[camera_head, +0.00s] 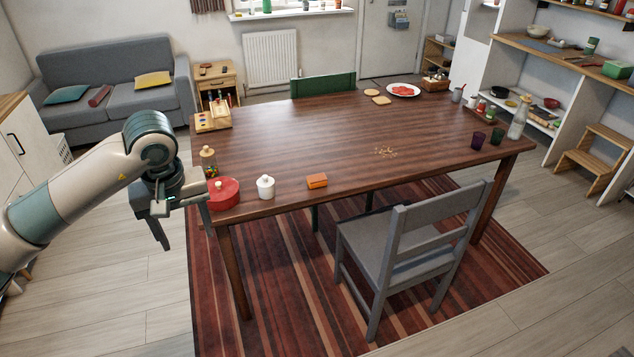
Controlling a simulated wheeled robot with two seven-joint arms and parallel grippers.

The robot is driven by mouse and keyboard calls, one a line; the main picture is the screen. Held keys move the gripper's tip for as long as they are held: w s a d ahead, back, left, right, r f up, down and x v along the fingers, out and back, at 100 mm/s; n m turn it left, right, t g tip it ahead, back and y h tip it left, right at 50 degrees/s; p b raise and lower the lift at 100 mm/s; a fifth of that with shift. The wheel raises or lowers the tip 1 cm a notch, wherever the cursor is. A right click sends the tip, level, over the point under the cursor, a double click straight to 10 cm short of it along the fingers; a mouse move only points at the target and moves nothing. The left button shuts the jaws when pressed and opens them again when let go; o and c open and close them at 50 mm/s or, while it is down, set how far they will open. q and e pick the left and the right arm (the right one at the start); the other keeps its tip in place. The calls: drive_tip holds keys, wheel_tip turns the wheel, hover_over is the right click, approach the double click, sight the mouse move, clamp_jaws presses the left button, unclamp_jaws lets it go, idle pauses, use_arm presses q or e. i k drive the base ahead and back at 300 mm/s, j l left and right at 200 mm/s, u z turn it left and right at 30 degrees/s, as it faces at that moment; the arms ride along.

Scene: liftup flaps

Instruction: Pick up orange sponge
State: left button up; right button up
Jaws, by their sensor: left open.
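The orange sponge (317,181) is a small orange block lying on the near edge area of the dark wooden table (330,135). It lies to the right of a white lidded jar (265,187). My right gripper is not in view.
A grey chair (405,245) stands at the near right. Crumbs (385,152), a plate (402,90) and dark cups lie farther right. The table's middle is clear.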

sight(316, 180)
drive_tip(key=i+l, duration=0.25)
drive_tip(key=i, duration=0.2)
drive_tip(key=i+l+z, duration=0.1)
drive_tip(key=i+l, duration=0.15)
drive_tip(key=i, duration=0.15)
drive_tip(key=i+l, duration=0.2)
drive_tip(key=i, duration=0.25)
drive_tip(key=i+l+z, duration=0.1)
drive_tip(key=i, duration=0.3)
drive_tip(key=l, duration=0.1)
